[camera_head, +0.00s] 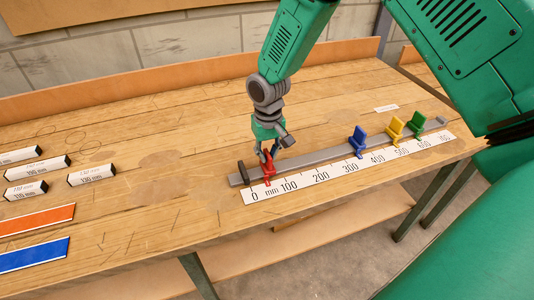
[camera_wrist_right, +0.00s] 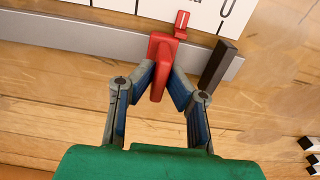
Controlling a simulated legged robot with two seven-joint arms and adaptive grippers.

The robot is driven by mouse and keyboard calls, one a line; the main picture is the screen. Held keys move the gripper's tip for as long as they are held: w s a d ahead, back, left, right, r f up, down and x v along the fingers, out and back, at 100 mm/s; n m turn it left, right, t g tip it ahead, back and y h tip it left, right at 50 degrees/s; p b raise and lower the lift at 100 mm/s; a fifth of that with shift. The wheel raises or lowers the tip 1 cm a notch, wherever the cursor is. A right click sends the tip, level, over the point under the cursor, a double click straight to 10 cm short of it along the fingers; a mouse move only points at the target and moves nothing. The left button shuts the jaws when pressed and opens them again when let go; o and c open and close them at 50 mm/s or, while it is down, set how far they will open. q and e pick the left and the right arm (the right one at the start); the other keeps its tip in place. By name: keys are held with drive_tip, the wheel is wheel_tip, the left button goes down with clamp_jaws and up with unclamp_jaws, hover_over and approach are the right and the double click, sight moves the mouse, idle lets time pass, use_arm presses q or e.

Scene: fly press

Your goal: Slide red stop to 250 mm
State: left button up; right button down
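The red stop (camera_head: 268,170) sits on the grey rail (camera_head: 318,158) near its left end, between the 0 and 100 marks of the white mm scale (camera_head: 345,168). My right gripper (camera_head: 267,153) reaches down to it from above. In the right wrist view, the red stop (camera_wrist_right: 160,66) stands between the two fingertips of my right gripper (camera_wrist_right: 164,78), which close against its upright plate from both sides. Its small red pointer (camera_wrist_right: 182,22) lies over the scale's edge. The 250 mm position, between 200 and 300, is clear. My left gripper is not in view.
Blue (camera_head: 357,141), yellow (camera_head: 395,129) and green (camera_head: 416,123) stops stand farther right on the rail. A dark end block (camera_head: 243,172) is just left of the red stop. Several labelled white blocks (camera_head: 92,175) and orange (camera_head: 36,219) and blue (camera_head: 34,255) strips lie at left.

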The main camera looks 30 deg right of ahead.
drive_tip(key=shift+s+d, duration=0.15)
drive_tip(key=shift+d, duration=0.55)
drive_tip(key=s+d+p, duration=0.1)
drive_tip(key=d, duration=0.5)
drive_tip(key=s+d+p, duration=0.1)
drive_tip(key=d+p, duration=0.1)
drive_tip(key=d, duration=0.3)
drive_tip(key=s+d+p, duration=0.1)
drive_tip(key=s+d, duration=0.1)
drive_tip(key=d, duration=0.4)
drive_tip(key=shift+s+d, duration=0.1)
drive_tip(key=shift+d, duration=0.2)
drive_tip(key=shift+s+d+f, duration=0.1)
drive_tip(key=shift+d, duration=0.3)
drive_tip(key=c, duration=1.6)
unclamp_jaws()
drive_tip(key=shift+f, duration=0.1)
drive_tip(key=shift+d, duration=0.15)
